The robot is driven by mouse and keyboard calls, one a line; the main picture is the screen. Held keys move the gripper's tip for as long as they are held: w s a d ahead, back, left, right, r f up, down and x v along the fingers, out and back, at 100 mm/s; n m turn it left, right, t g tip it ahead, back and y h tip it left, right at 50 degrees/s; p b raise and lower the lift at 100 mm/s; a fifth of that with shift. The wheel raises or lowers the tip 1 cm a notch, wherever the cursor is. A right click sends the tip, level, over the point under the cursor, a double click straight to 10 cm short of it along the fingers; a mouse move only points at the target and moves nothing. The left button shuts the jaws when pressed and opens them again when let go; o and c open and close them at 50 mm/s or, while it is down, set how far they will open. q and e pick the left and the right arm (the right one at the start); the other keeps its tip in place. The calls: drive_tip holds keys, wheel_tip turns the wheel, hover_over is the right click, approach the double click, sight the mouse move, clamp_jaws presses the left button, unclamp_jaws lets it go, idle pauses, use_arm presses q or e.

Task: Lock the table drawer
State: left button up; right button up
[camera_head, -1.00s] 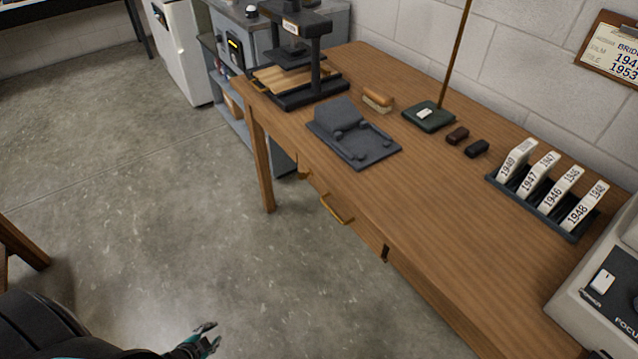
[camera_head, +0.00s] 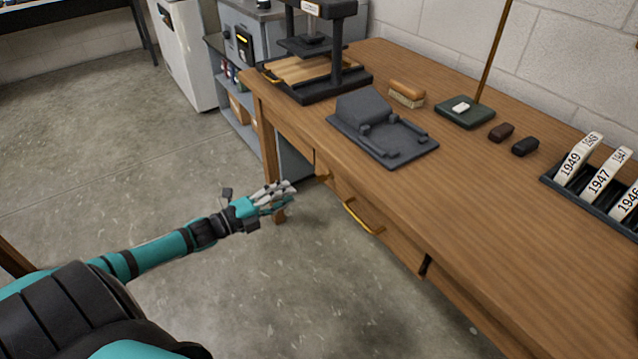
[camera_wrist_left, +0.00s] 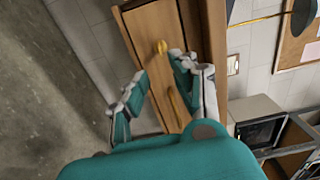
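The wooden table (camera_head: 470,210) has a drawer (camera_head: 392,243) in its front face, with a brass bar handle (camera_head: 362,217). The drawer looks flush with the front. A small brass piece (camera_head: 323,178) sticks out left of the handle; I cannot tell if it is a key or a knob. In the left wrist view it is a brass knob-like piece (camera_wrist_left: 160,47), with the handle (camera_wrist_left: 175,106) below. My left gripper (camera_head: 285,192) is open and empty, in front of and left of the brass piece, apart from it. Its spread fingers (camera_wrist_left: 155,80) frame the drawer front. My right gripper is out of view.
A black press (camera_head: 318,60), a grey cradle (camera_head: 375,130), a brush (camera_head: 407,93) and a rack of dated tags (camera_head: 590,190) stand on the tabletop. A dark fitting (camera_head: 425,265) sits right of the drawer. The floor before the table is clear.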

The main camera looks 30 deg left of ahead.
sight(318, 180)
use_arm(q)
drive_tip(key=b+x, duration=0.1)
drive_tip(key=x, duration=0.9)
drive_tip(key=shift+w+b, duration=0.2)
drive_tip(key=shift+b, duration=0.1)
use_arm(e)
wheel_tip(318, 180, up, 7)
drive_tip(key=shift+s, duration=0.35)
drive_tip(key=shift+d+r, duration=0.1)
use_arm(q)
clamp_jaws()
